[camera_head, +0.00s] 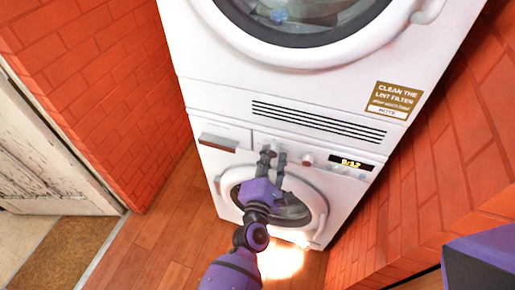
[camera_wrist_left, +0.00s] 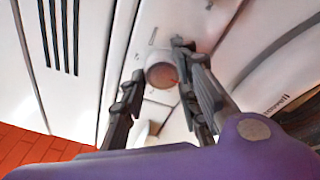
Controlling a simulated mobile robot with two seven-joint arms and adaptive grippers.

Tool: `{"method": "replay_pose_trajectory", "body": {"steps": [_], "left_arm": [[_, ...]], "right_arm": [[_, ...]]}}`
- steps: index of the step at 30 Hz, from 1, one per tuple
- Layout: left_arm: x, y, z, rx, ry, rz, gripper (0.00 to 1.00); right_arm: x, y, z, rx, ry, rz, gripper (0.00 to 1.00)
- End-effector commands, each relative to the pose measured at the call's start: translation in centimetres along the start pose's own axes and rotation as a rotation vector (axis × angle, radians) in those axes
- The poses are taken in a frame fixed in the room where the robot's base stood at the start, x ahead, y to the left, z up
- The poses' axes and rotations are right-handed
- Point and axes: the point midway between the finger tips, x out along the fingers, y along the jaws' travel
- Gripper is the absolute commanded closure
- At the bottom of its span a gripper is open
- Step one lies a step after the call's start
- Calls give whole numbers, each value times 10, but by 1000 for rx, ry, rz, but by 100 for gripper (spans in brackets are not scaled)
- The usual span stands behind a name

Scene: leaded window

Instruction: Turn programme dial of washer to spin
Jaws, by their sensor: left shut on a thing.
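The white washer (camera_head: 212,165) stands below a white dryer, its front panel facing me. My left gripper (camera_head: 273,153) reaches its control panel from below, above the round door. In the left wrist view the programme dial (camera_wrist_left: 162,75), round and reddish-brown, sits between the two dark fingers of my left gripper (camera_wrist_left: 158,62), which is shut on it. In the head view the fingers cover that part of the panel. I cannot read the dial's setting. My right gripper is out of view.
A round reddish-brown knob (camera_head: 307,159) and a lit display (camera_head: 350,162) sit to the right of the fingers. A drawer front (camera_head: 218,141) is at the left. The dryer (camera_head: 215,92) stands above. Brick walls flank both sides; wooden floor (camera_head: 160,225) is clear at left.

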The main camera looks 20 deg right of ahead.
Motion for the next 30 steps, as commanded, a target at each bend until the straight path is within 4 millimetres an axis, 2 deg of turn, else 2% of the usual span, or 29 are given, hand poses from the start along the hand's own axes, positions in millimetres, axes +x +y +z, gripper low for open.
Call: {"method": "replay_pose_trajectory", "body": {"steps": [1,11,30], "left_arm": [[1,5,0,9,-1,12,97],[2,6,1,175,-11,33,97],[2,5,6,771,-50,97,97]], "right_arm": [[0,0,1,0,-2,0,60],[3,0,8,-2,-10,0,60],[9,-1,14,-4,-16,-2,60]]}}
